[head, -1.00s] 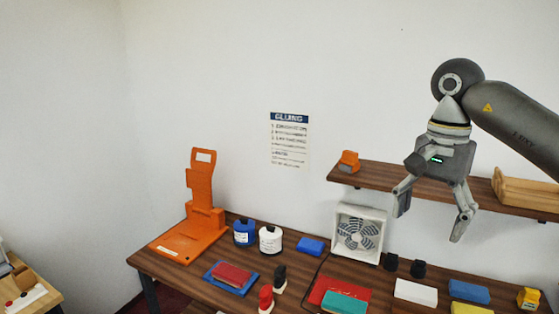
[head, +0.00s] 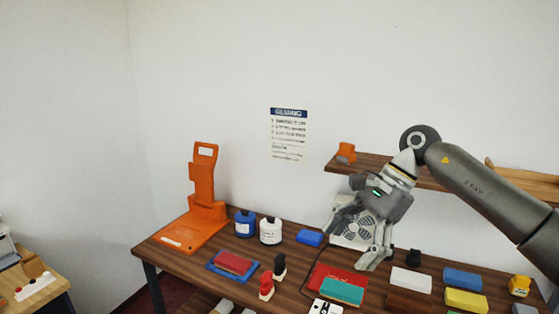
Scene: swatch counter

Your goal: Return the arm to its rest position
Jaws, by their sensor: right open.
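My right gripper (head: 352,243) is open and empty. It hangs tilted in front of the white fan (head: 350,228) and covers part of it, above the counter (head: 180,274). Its arm comes in from the right, in front of the wooden wall shelf (head: 436,181). My left gripper is not in view.
Below the gripper lie a red swatch (head: 325,274) and a teal block (head: 341,291).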

